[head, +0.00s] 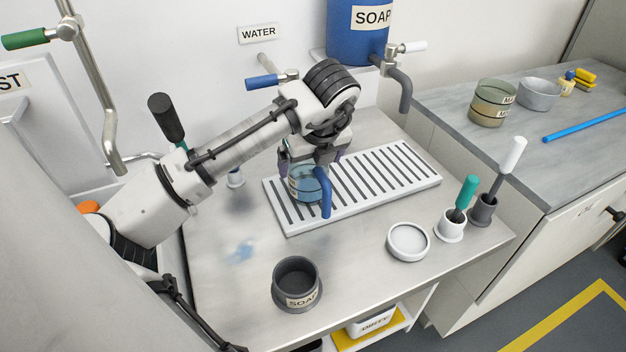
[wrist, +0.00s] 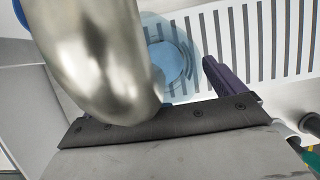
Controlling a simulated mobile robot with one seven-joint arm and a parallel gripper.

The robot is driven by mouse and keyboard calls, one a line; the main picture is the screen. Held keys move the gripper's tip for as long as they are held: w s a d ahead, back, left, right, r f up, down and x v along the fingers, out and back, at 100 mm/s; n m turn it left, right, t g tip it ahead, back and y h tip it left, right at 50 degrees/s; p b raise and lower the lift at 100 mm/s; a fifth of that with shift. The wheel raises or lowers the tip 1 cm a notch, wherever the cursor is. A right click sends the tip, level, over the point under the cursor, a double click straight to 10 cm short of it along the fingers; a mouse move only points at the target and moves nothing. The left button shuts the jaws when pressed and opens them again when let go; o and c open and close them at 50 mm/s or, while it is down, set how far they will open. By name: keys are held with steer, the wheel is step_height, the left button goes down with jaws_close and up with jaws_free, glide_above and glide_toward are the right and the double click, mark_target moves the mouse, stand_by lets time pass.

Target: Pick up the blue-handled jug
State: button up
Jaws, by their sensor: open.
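The blue-handled jug (head: 303,186) is see-through pale blue and stands upright on the white slatted rack (head: 405,185). Its blue handle (head: 325,194) faces the front right. My gripper (head: 312,162) is open just above the jug, with its fingers near the jug's rim. I cannot tell if they touch it. In the wrist view the jug's round rim (wrist: 172,58) shows beyond the dark gripper body, with one purple finger (wrist: 225,77) to its right. The other finger is mostly hidden there.
A shiny curved metal pipe (wrist: 95,60) is very close to the wrist camera. A blue-levered tap (head: 265,81) is behind my arm. A dark SOAP pot (head: 297,285), a white dish (head: 408,242) and brushes in holders (head: 453,222) stand on the table.

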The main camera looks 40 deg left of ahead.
steer(key=c, duration=1.1)
steer(key=shift+r, duration=0.1)
